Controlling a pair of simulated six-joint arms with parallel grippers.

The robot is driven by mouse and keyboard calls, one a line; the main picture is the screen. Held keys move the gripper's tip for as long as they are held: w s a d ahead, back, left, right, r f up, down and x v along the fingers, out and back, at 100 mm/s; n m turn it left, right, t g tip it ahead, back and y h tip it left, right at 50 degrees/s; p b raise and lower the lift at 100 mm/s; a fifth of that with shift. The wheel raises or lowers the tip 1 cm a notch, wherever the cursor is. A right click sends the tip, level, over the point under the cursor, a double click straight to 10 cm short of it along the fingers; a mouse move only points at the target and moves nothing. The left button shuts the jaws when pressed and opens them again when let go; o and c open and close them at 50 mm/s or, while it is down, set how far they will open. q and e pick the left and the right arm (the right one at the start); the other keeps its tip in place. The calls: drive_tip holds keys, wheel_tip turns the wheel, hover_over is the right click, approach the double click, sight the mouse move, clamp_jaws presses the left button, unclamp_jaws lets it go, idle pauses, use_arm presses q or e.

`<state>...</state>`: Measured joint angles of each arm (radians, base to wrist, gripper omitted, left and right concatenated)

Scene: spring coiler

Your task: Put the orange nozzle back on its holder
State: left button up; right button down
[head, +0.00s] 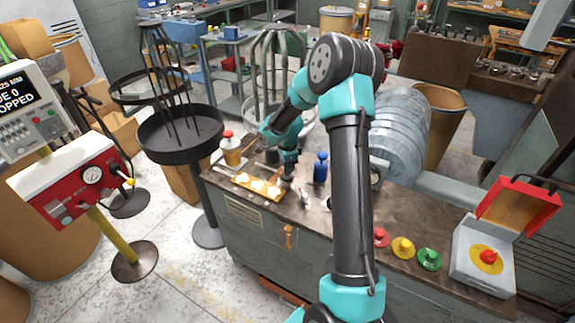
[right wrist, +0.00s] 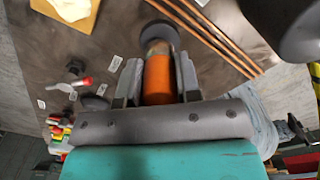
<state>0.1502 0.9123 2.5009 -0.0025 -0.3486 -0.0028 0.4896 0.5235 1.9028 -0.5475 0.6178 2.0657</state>
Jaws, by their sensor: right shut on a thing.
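My right gripper (right wrist: 157,76) is shut on the orange nozzle (right wrist: 157,82) in the right wrist view. The nozzle's orange body lies between the two fingers, and its paler end meets a dark round piece (right wrist: 158,33) just beyond the fingertips. I cannot tell whether that piece is the holder or whether the nozzle is seated in it. In the head view the right gripper (head: 288,178) points down over the workbench, beside the tray with pale round pieces. The nozzle is too small or hidden there to make out. My left gripper is not in view.
The workbench (head: 245,222) carries a tray (head: 243,181), a red-capped bottle (head: 231,152), a blue bottle (head: 320,168) and red, yellow and green buttons (head: 403,247). Copper rods (right wrist: 205,32) lie close to the gripper. A red-lidded switch box (head: 475,255) stands at the right end.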

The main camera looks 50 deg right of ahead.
drive_tip(key=shift+f, duration=0.55)
idle(1.1)
drive_tip(key=c, duration=0.7)
unclamp_jaws()
drive_tip(key=shift+c, duration=0.2)
wheel_tip(320, 180, up, 17)
drive_tip(key=shift+r, duration=0.2)
drive_tip(key=shift+r, duration=2.95)
